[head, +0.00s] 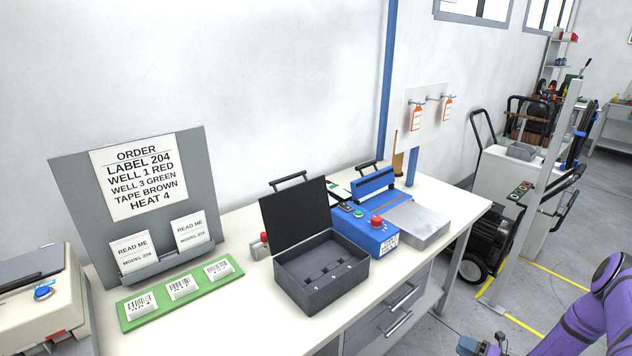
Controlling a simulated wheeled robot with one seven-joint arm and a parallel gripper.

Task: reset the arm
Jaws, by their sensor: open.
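My purple arm shows in the lower right corner of the head view, bent, in front of the floor. What looks like my gripper (484,346) peeks in at the bottom edge, left of the arm. Only its tip shows; the rest is cut off by the frame. It is open, and I see nothing between its fingers. It appears apart from the workbench (240,322), over the floor to the right of the drawers.
The bench holds an order board (70,190), a green tray (135,322) with label blocks, an open dark grey case (318,296) and a blue machine (372,238). A metal post (545,190) and black cart (488,240) stand right. Grey floor lies between bench and arm.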

